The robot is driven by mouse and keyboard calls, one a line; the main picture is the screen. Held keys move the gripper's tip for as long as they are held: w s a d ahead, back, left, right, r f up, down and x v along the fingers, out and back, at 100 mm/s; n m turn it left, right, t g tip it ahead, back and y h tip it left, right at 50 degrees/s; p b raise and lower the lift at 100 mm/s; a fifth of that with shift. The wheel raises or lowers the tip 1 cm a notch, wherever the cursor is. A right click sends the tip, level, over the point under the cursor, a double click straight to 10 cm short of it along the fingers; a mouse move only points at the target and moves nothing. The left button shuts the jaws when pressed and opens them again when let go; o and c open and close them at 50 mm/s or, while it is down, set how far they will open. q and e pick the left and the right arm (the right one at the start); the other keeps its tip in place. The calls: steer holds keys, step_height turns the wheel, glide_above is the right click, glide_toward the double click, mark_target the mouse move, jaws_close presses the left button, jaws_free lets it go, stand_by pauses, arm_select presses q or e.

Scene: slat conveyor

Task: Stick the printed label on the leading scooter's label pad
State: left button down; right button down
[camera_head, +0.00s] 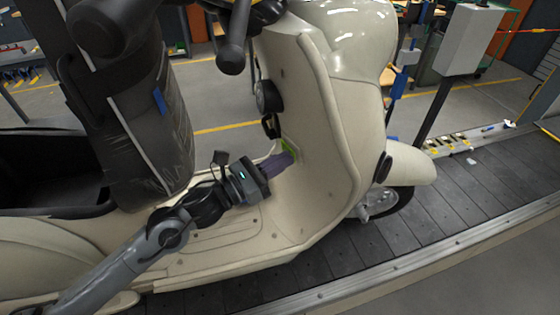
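A cream scooter (340,110) fills the middle of the view, standing on the dark slat conveyor (465,195). My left gripper (287,158) comes in from the lower left over the footboard and reaches the inner face of the leg shield. The gap between the fingers does not show. My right gripper is not in view.
The black handlebar grip and lever (233,50) hang above the gripper. A dark wrapped seat-like part (150,120) stands upright at the left. A grey box on a post (470,40) stands beyond the conveyor. A metal rail (350,285) edges the conveyor's near side.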

arm_select(q)
steer(key=shift+b, duration=0.3)
stand_by(0.8)
steer(key=shift+r, duration=0.2)
stand_by(0.5)
steer(key=shift+b, duration=0.45)
stand_by(0.4)
steer(key=shift+b, duration=0.35)
steer(key=shift+w+d, duration=0.15)
steer(key=shift+d, duration=0.1)
stand_by(1.3)
stand_by(0.5)
steer(key=shift+b, duration=0.4)
stand_by(0.5)
